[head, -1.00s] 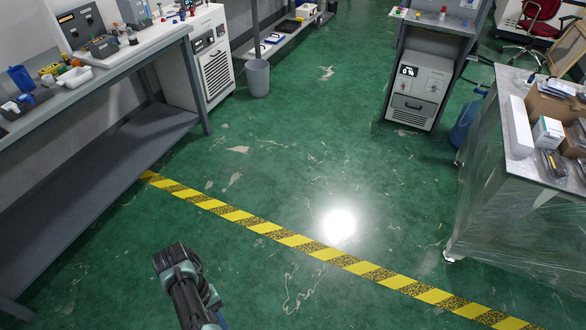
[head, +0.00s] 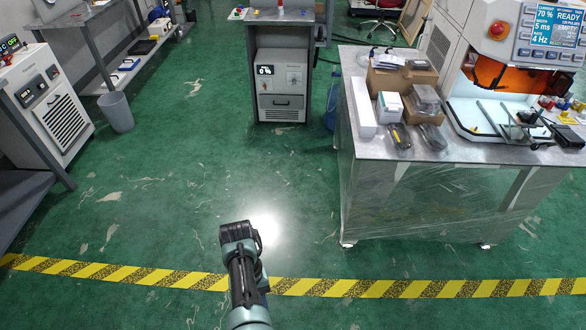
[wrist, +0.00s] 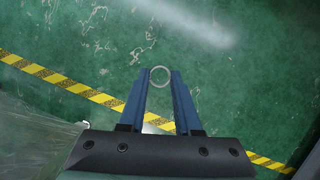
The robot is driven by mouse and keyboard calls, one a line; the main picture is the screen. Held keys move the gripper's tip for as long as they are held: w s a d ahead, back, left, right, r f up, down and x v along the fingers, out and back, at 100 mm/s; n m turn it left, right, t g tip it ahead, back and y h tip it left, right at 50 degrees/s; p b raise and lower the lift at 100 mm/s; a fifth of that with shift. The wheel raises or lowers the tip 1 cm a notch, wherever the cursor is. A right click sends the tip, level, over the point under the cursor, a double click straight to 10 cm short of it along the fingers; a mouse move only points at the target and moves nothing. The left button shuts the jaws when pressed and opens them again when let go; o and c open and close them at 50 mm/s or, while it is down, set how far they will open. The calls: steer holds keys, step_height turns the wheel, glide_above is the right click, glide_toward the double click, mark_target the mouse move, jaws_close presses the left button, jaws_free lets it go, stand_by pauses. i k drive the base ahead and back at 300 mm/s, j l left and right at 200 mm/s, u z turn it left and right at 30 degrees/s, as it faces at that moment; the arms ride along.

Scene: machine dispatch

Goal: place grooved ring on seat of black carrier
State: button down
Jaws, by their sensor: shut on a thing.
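The ring (wrist: 160,67) shows in the wrist view as a thin pale circle between the tips of the two blue fingers of my gripper (wrist: 160,77). The gripper is shut on it, with the green floor below. The groove is too small to make out. In the head view my gripper (head: 238,234) is at lower centre over the floor, and the ring cannot be seen there. I cannot pick out the black carrier for certain. A small dark part (head: 528,117) stands at the machine on the right-hand table, apart from my gripper.
A wrapped metal table (head: 470,150) at right bears boxes (head: 402,75), dark packages and a machine with a lit screen (head: 556,27). A cabinet (head: 281,85) stands at back centre. A grey bin (head: 117,112) stands at left. The floor around the yellow-black stripe (head: 190,280) is open.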

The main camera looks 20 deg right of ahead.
mark_target(529, 112)
steer(key=i+l+z, duration=0.2)
steer(key=l+z, duration=0.25)
steer(key=i+l+z, duration=0.25)
steer(key=l+z, duration=0.25)
steer(key=i+l+z, duration=0.2)
steer(key=z, duration=0.25)
steer(key=i+l+z, duration=0.3)
steer(key=z, duration=0.15)
steer(key=i+l+z, duration=0.1)
steer(key=i+z, duration=0.75)
steer(key=i+l+u, duration=0.1)
steer(key=i+u, duration=0.15)
steer(key=i, duration=0.2)
steer(key=i+l+u, duration=0.25)
steer(key=i, duration=0.15)
steer(key=i+l+u, duration=0.25)
steer(key=i, duration=0.15)
steer(key=i+l+u, duration=0.15)
steer(key=u, duration=0.35)
steer(key=i+l+u, duration=0.1)
steer(key=l+u, duration=0.35)
steer(key=i+l+u, duration=0.1)
steer(key=l+u, duration=0.15)
steer(key=u, duration=0.25)
steer(key=i+l+u, duration=0.1)
steer(key=l+u, duration=0.55)
steer(key=u, duration=0.25)
steer(key=l+u, duration=0.35)
steer(key=u, duration=0.15)
